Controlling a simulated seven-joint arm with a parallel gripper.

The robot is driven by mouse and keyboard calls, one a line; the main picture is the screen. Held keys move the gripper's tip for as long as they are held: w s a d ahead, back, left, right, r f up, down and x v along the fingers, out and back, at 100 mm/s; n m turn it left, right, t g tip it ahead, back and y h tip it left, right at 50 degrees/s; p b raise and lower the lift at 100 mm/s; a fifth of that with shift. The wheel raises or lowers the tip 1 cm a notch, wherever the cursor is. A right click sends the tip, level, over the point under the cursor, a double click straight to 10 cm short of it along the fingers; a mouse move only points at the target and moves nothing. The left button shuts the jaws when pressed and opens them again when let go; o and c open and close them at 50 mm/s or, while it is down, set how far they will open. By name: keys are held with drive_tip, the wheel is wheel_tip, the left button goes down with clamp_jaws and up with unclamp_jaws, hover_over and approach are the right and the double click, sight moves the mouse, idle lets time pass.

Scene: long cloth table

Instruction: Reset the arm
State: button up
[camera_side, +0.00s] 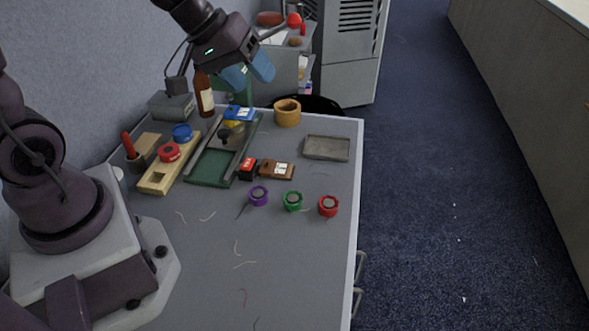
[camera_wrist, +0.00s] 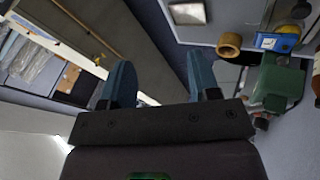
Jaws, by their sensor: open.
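My gripper (camera_side: 248,74) is raised above the far end of the table (camera_side: 300,260) in the side view, with its blue fingers apart. In the wrist view my gripper (camera_wrist: 163,85) shows two blue fingers spread with nothing between them. It is clear of the things on the table. Beyond the fingers the wrist view shows a tilted view of the room.
On the table are a wooden cup (camera_side: 287,112), a grey tray (camera_side: 327,148), a brown bottle (camera_side: 204,95), and a wooden block (camera_side: 158,178). Purple (camera_side: 258,195), green (camera_side: 293,201) and red (camera_side: 328,206) round pieces sit mid-table. The front is mostly clear, with loose threads.

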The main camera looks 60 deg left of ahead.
drive_tip(key=s+d+r+m+y, duration=0.2)
drive_tip(key=s+r+m, duration=0.4)
drive_tip(key=s, duration=0.7)
wheel_tip(320, 180, up, 3)
drive_tip(key=shift+d+f+m+g+y, duration=0.2)
drive_tip(key=shift+d+m+g+y, duration=0.1)
drive_tip(key=shift+d+m+g, duration=0.15)
idle(0.7)
